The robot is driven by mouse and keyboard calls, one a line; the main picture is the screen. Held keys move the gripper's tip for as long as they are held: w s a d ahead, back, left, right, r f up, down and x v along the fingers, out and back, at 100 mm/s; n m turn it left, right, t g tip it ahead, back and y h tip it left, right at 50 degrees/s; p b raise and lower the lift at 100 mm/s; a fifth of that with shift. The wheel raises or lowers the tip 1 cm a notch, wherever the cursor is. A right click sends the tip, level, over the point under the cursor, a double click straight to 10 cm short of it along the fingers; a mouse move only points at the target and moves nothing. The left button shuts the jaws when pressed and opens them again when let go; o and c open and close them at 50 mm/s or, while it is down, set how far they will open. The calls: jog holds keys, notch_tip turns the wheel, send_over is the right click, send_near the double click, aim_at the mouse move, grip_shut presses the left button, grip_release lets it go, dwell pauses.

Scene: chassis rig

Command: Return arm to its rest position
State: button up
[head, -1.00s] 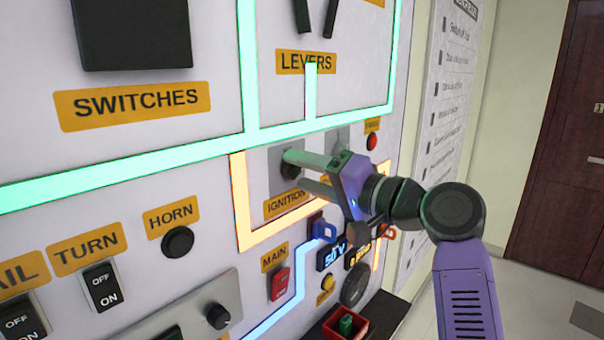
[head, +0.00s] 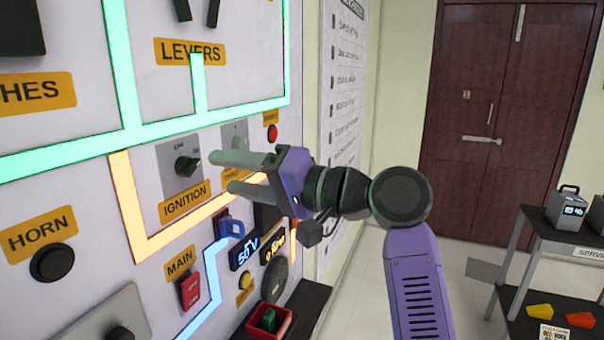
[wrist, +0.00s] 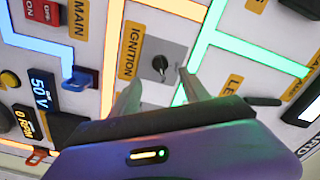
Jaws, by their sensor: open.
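My purple arm reaches up from the lower right in the head view. My gripper (head: 222,172) is open and empty, its two fingers pointing left towards the panel. The ignition knob (head: 187,165) sits on a grey plate just left of the fingertips and is apart from them. In the wrist view the ignition knob (wrist: 159,64) shows beyond and between the two spread fingers (wrist: 165,92), with nothing held. The "IGNITION" label (head: 185,198) is below the knob. Part of the plate to the right of the knob is hidden behind my gripper.
The upright panel (head: 60,195) fills the left, with a red main switch (head: 190,290), a horn button (head: 52,263) and a red bin (head: 268,322) at its foot. A brown door (head: 490,120) and a service cart (head: 560,245) stand right. Floor between is open.

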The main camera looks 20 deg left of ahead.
jog(key=w+d+r+t, duration=0.2)
jog(key=w+r+t, duration=0.2)
jog(key=t, duration=0.1)
jog(key=w+d+f+m+t+h, duration=0.1)
jog(key=w+d+f+m+t, duration=0.2)
jog(key=d+f+t, duration=0.25)
jog(key=s+d+f+m+t+h, duration=0.25)
jog(key=d+f+h, duration=0.25)
jog(key=d+f, duration=0.5)
jog(key=s+d+f+m+t+h, duration=0.1)
jog(key=s+d+f+t+h, duration=0.3)
jog(key=d+f, duration=0.6)
jog(key=s+d+f+h, duration=0.2)
jog(key=s+d+f, duration=0.1)
jog(key=s+d, duration=0.15)
jog(key=s+d+f+t+h, duration=0.1)
jog(key=s+d+f, duration=0.15)
jog(key=s, duration=0.35)
jog(key=s+d+f+h, duration=0.2)
jog(key=s+d, duration=0.2)
jog(key=s, duration=0.2)
jog(key=s+d+f+n+g+h, duration=0.1)
jog(key=s+d+f+g, duration=0.1)
jog(key=s, duration=0.9)
jog(key=s+d+f+g+h, duration=0.2)
jog(key=s+d+f, duration=0.2)
jog(key=s, duration=0.8)
jog(key=shift+s+d+f+n+g, duration=0.15)
jog(key=shift+s+d+n+g, duration=0.1)
jog(key=shift+d+n+g, duration=0.15)
